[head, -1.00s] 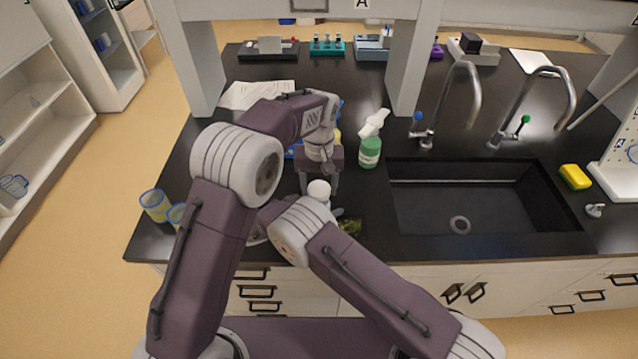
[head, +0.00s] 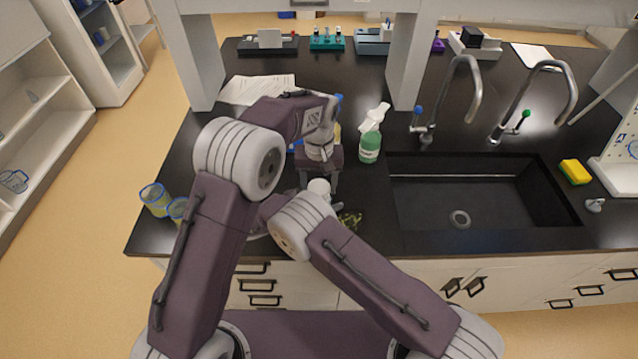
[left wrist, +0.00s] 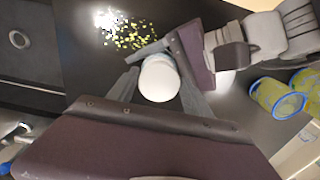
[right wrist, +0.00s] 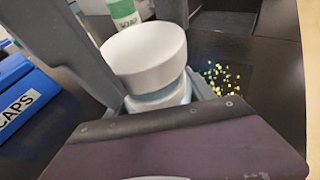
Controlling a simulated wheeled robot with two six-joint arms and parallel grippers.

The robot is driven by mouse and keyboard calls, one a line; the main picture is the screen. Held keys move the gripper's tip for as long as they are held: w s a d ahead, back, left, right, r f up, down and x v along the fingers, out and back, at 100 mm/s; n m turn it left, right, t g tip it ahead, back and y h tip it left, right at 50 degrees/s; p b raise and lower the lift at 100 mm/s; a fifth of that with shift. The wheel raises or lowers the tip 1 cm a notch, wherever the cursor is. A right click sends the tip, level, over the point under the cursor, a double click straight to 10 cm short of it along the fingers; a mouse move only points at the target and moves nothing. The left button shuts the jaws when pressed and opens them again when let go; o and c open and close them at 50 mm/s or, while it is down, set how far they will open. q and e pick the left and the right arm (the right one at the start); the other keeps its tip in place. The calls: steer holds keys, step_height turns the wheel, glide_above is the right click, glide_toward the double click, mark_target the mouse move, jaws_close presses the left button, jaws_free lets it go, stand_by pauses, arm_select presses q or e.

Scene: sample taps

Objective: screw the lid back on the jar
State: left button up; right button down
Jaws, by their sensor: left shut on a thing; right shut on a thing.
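The white lid (head: 318,187) is below my left gripper (head: 319,180). In the left wrist view the round white lid (left wrist: 160,79) sits between the fingers of my left gripper (left wrist: 155,92), which is shut on it. In the right wrist view the lid (right wrist: 146,52) is over the jar (right wrist: 160,97), whose pale body shows just under it. My right gripper (right wrist: 150,92) is shut on the jar, one finger on each side. Whether the lid's thread is engaged cannot be seen. The jar is mostly hidden by my arms in the head view.
Yellow-green bits (head: 350,219) lie on the black bench beside the jar. Yellow beakers (head: 155,199) stand near the left edge. A blue CAPS box (right wrist: 28,100) is close by. The sink (head: 470,190) is right.

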arm_select(q)
steer(key=shift+f, duration=0.55)
steer(key=m, duration=0.5)
steer(key=shift+a+m, duration=0.15)
steer(key=shift+m, duration=0.15)
steer(key=m, duration=0.6)
steer(key=shift+w+a, duration=0.1)
steer(key=shift+w, duration=0.05)
steer(key=m, duration=0.4)
steer(key=shift+w+m, duration=0.1)
steer(key=shift+m, duration=0.2)
steer(key=o, duration=1.3)
